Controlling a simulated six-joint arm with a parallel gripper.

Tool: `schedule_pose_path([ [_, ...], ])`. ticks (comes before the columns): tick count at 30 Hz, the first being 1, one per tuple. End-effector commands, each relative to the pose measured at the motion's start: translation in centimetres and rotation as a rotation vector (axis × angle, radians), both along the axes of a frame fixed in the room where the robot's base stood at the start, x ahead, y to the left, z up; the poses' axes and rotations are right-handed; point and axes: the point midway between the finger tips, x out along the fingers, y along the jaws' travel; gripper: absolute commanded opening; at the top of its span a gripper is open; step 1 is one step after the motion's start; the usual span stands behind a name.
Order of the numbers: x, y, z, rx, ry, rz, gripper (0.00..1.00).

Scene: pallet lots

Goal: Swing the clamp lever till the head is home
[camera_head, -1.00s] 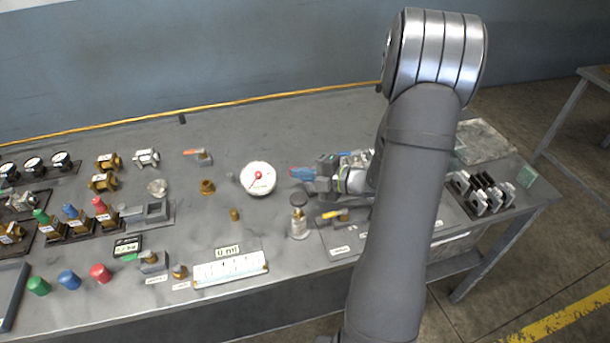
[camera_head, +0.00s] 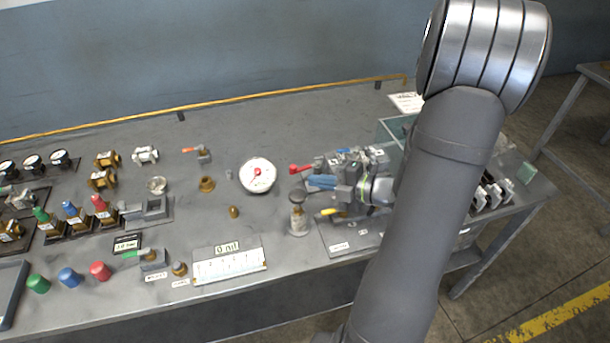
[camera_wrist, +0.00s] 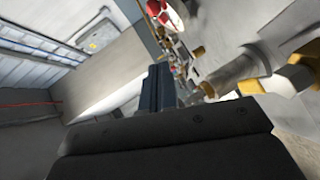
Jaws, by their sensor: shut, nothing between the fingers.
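My gripper (camera_head: 321,182) is in the camera_head view, its blue fingertips pointing left, shut and empty. A red-handled lever (camera_head: 300,169) shows just behind and left of the fingertips, by a cluster of grey fittings (camera_head: 352,160); I take it for the clamp lever, but the clamp head is not clear. Whether the fingers touch the lever cannot be told. In the camera_wrist view my dark fingers (camera_wrist: 158,90) fill the lower middle. A blurred silver and brass fitting (camera_wrist: 258,68) is close on the right.
A black-knobbed cylinder (camera_head: 297,217) stands in front of my gripper, with a yellow-handled valve (camera_head: 330,211) beside it. A round white gauge (camera_head: 258,175) is to the left. Metal brackets (camera_head: 490,195) are at the right. The bench's back middle (camera_head: 280,115) is clear.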

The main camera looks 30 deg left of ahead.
Motion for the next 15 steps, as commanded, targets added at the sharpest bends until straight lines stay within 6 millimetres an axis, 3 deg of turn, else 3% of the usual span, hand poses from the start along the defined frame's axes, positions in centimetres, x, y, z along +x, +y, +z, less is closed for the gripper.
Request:
schedule_pose_path([
  [6, -0.1, -3.1, 0.8, 0.001, 0.000, -0.002, 0.00],
  [15, -0.3, -4.5, 1.1, 0.000, 0.000, 0.000, 0.00],
])
